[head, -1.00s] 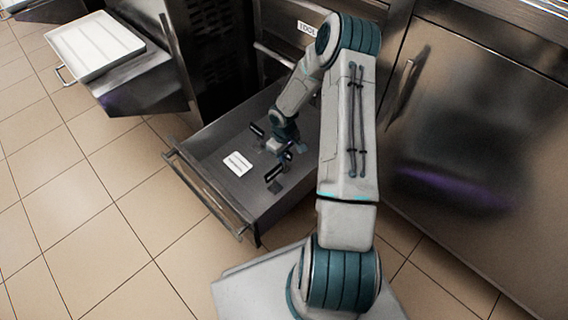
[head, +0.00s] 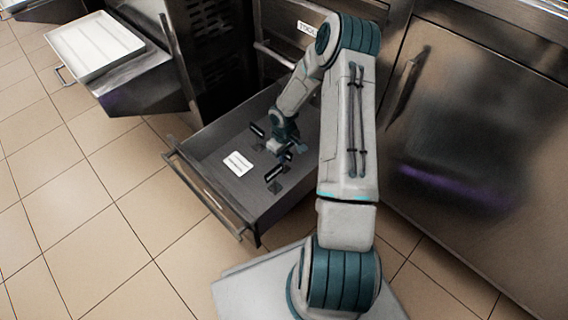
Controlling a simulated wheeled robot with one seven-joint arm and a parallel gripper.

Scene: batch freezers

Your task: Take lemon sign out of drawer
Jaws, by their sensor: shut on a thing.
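The drawer (head: 208,199) is pulled out and open. A small white card with grey marks (head: 238,163) lies in it, likely the lemon sign, but I cannot read it. My gripper (head: 277,149) is down inside the drawer, just right of the card. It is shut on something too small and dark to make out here. The card looks apart from my gripper. Dark pieces show on either side of my gripper, and I cannot tell them clearly from its parts. My arm hides the right part of the drawer.
A white tray (head: 92,45) rests on another pulled-out drawer or shelf at the upper left. A steel cabinet door with a handle (head: 408,82) closes off the right side. The tiled floor (head: 90,205) is clear in front of the drawer.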

